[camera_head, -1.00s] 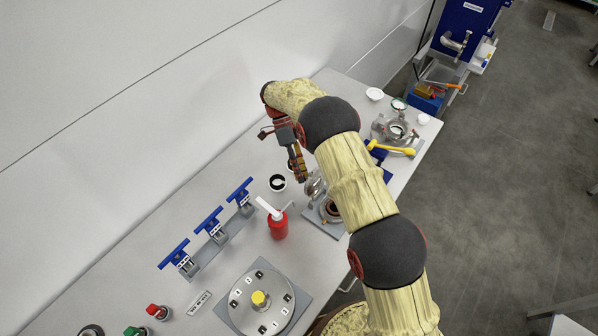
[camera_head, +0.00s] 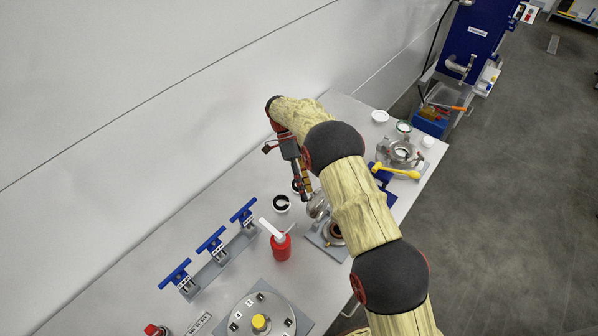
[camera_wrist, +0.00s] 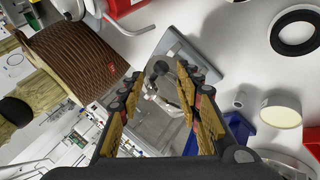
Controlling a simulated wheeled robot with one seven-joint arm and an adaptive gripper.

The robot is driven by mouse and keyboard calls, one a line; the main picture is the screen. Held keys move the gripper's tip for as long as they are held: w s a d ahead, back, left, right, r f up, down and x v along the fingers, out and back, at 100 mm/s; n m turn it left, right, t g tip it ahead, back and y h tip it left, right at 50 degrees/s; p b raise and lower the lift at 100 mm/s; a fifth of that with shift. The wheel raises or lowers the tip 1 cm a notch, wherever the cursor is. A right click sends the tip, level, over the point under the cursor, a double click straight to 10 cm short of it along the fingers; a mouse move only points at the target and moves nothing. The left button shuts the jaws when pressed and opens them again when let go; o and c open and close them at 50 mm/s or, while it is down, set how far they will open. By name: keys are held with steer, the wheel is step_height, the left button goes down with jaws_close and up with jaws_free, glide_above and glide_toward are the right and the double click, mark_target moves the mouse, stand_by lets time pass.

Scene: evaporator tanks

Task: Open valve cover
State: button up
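A shiny metal valve (camera_head: 333,233) stands on a grey plate (camera_head: 322,246) on the bench. A round silver part, which looks like its cover (camera_head: 318,206), shows at its upper left, partly hidden by my gripper and arm. My gripper (camera_head: 308,196) points down right beside this cover in the head view; contact cannot be made out. In the wrist view my gripper (camera_wrist: 158,92) has its two fingers apart. Shiny metal of the valve (camera_wrist: 154,78) shows in and beyond the gap, with nothing clearly clamped. My arm hides the valve's right side in the head view.
A red bottle with a white spout (camera_head: 280,245) stands left of the valve. A black-and-white ring (camera_head: 281,203) lies nearby. Blue-handled clamps (camera_head: 212,245) stand farther left. A yellow-handled tool (camera_head: 394,171) and another metal fitting (camera_head: 401,152) lie beyond my arm. The wall borders the bench.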

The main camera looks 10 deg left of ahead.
steer(key=v, duration=0.9)
steer(key=shift+w+r, duration=0.15)
steer(key=shift+w, duration=0.1)
steer(key=shift+a, duration=0.1)
steer(key=shift+c, duration=0.4)
